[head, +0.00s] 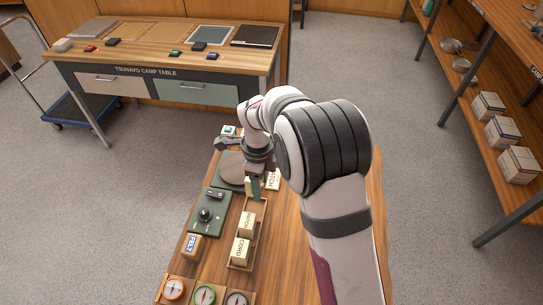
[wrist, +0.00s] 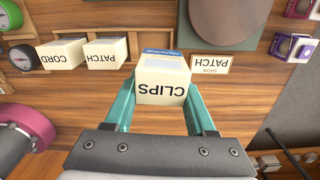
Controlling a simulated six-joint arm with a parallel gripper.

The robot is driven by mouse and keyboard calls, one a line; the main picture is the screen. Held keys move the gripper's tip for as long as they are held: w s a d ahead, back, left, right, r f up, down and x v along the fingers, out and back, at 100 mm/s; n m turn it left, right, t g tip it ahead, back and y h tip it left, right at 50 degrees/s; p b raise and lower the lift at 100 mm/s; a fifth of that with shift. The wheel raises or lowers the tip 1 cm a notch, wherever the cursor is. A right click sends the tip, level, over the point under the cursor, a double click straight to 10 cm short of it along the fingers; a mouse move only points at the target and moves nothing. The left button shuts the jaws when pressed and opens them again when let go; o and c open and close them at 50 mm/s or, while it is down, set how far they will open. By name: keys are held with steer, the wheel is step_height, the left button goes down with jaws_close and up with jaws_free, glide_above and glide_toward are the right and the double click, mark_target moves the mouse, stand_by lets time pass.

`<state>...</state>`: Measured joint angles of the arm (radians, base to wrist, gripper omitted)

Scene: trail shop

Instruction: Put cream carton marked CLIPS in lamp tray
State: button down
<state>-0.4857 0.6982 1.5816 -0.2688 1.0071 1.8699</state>
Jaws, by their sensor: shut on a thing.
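The cream carton marked CLIPS (wrist: 162,91) has a blue-edged top label and sits between the two teal fingers of my gripper (wrist: 161,106) in the wrist view. My gripper is shut on it. In the head view my gripper (head: 256,187) points down over the wooden bench, beyond the carton row; the carton is mostly hidden there. I cannot tell how far it is above the bench. I cannot make out which thing is the lamp tray.
Cartons marked CORD (head: 240,251) and PATCH (head: 247,223) stand in a narrow wooden tray (head: 262,232). A green panel with a black knob (head: 205,214) lies left. The camp table (head: 150,57) stands beyond.

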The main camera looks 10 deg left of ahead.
mark_target(260, 210)
steer(key=shift+s+a+f+n, duration=0.1)
steer(key=shift+s+f+n, duration=0.3)
steer(key=shift+s+n, duration=0.15)
steer(key=shift+f, duration=2.25)
steer(key=shift+f, duration=0.1)
steer(key=shift+f, duration=0.35)
steer(key=shift+f, duration=0.1)
steer(key=shift+f, duration=0.4)
steer(key=shift+f, duration=0.3)
